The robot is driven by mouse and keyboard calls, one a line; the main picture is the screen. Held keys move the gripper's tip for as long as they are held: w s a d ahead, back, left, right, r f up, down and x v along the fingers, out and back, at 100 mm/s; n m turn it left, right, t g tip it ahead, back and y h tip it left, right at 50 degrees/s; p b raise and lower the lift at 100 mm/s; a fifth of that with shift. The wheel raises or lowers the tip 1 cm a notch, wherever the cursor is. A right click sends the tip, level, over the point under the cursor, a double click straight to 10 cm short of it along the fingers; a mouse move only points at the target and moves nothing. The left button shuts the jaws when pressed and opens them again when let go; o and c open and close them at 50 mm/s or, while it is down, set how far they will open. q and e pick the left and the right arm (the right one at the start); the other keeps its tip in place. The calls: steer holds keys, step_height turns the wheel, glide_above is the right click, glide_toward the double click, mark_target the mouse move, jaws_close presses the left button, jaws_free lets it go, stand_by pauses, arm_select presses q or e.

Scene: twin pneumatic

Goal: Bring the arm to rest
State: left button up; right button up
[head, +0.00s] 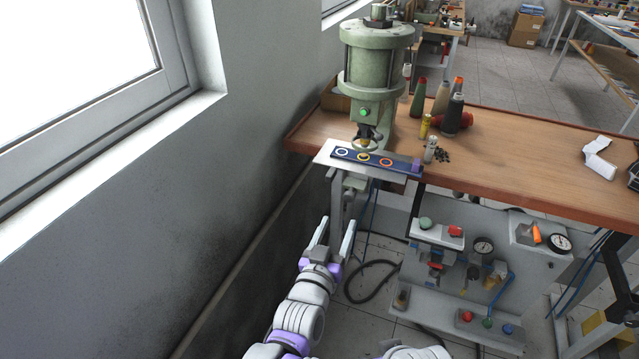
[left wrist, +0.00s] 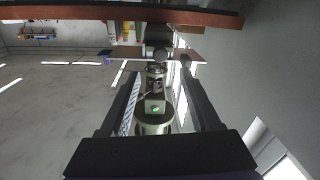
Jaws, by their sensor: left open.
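My left gripper (head: 335,232) is open and empty, its two pale fingers pointing up below the front edge of the workbench, near the wall. The left wrist view shows the two dark fingers (left wrist: 160,92) spread apart, with nothing between them. The green pneumatic press (head: 376,70) stands at the bench's left end, above and beyond the gripper; it also shows in the left wrist view (left wrist: 154,126). A dark blue strip (head: 402,165) with white, yellow and orange rings lies on a plate under the press. My right gripper is not in view.
The wooden workbench (head: 530,165) carries thread spools (head: 441,98) and a white object (head: 599,158). The wall and window (head: 75,70) are close on the left.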

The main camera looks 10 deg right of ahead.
arm_select(q)
steer(key=s+a+n+g+y+p, duration=0.1)
steer(key=s+a+g+y+p, duration=0.15)
steer(key=a, duration=0.55)
steer(key=s+a+g+y+p, duration=0.1)
steer(key=s+a+y+p, duration=0.15)
steer(key=a, duration=0.65)
steer(key=s+a+f+n+g+y+p, duration=0.2)
steer(key=s+a+n+g+y+p, duration=0.1)
steer(key=s+a, duration=1.2)
steer(key=s+g+y+p, duration=0.1)
steer(key=s+g+p, duration=0.1)
steer(key=g, duration=0.1)
steer(key=shift+w+g, duration=0.1)
steer(key=shift+g, duration=0.15)
